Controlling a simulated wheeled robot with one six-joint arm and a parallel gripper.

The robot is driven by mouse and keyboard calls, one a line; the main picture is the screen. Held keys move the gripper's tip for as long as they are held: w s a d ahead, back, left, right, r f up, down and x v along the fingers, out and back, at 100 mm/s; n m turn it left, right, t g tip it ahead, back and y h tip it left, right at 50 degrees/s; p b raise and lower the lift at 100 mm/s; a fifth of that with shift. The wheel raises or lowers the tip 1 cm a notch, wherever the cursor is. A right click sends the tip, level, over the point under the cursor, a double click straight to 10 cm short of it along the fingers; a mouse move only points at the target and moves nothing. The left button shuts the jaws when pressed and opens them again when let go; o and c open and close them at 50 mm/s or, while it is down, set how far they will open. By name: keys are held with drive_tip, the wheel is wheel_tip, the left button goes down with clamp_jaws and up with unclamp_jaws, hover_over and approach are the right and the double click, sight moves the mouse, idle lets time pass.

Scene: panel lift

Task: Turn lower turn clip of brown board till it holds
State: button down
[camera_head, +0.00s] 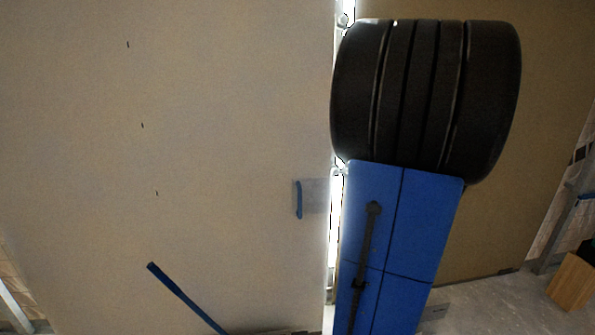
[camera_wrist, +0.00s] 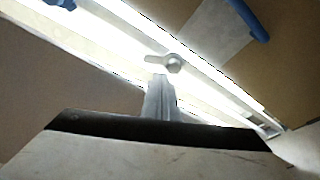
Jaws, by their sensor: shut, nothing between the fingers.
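The brown board (camera_head: 492,230) stands upright on the right in the head view, partly hidden by my arm. A bright gap runs along its left edge. In the wrist view, a silver turn clip (camera_wrist: 172,63) sits on the bright strip (camera_wrist: 212,82), its short wing pointing left from a round head. I cannot tell whether the wing overlaps a board. My gripper (camera_wrist: 160,78) is shut and empty, with its tips just below the clip in the picture; I cannot tell whether they touch it. The head view hides the gripper behind my arm.
A large pale board (camera_head: 230,110) fills the left, bearing a blue handle (camera_head: 299,200) on a grey plate. A blue bar (camera_head: 185,297) slants at lower left. A wooden box (camera_head: 573,282) stands at far right. Some floor (camera_head: 490,305) shows clear at lower right.

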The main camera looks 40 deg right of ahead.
sight(332, 166)
drive_tip(key=shift+n+y, duration=0.5)
drive_tip(key=shift+n, duration=0.1)
drive_tip(key=x, duration=0.6)
drive_tip(key=a+x, duration=0.1)
drive_tip(key=x, duration=0.3)
drive_tip(key=shift+w, duration=0.2)
drive_tip(key=shift+t, duration=0.3)
